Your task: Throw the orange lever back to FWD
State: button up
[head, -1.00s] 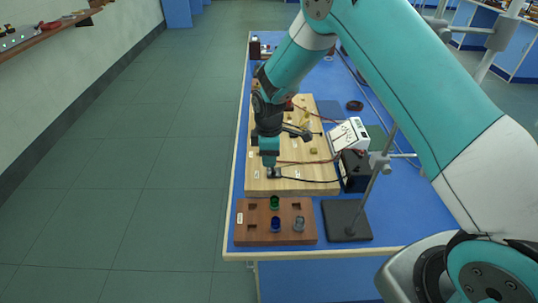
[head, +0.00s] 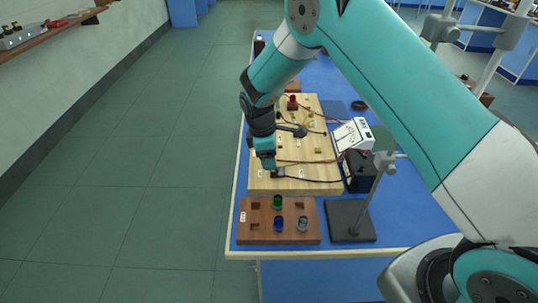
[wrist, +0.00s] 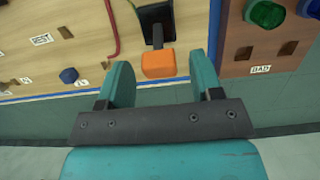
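The orange lever (wrist: 158,63) shows in the wrist view as an orange block on a short dark stem. The stem rises from a black base (wrist: 156,18) on the pale wooden board (wrist: 60,55). My gripper (wrist: 161,72) is open, with one teal finger on each side of the lever. I see gaps on both sides, so neither finger appears to touch it. In the head view my gripper (head: 265,160) is over the near left part of the board (head: 310,180). The orange handle cannot be made out there. No FWD mark is legible.
A brown rack (head: 241,233) with green, blue and grey pieces stands in front of the board. A black stand base (head: 345,222) is at the right. A black box (head: 360,172) and white meter (head: 350,136) sit beside the board, with wires crossing it. A blue knob (wrist: 69,75) is near the lever.

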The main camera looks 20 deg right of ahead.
jog(key=shift+r, duration=0.1)
notch_tip(320, 180, up, 17)
jog(key=a+b, duration=0.2)
jog(key=shift+w+a, duration=0.3)
jog(key=shift+w, duration=0.1)
jog(key=s+r+m+y, duration=0.3)
jog(key=s, duration=1.3)
jog(key=s+a+r+m+y, duration=0.1)
jog(key=s+r+m+y, duration=0.2)
jog(key=s, duration=1.3)
jog(key=shift+r+m+t, duration=0.3)
jog(key=shift+r+m, duration=0.3)
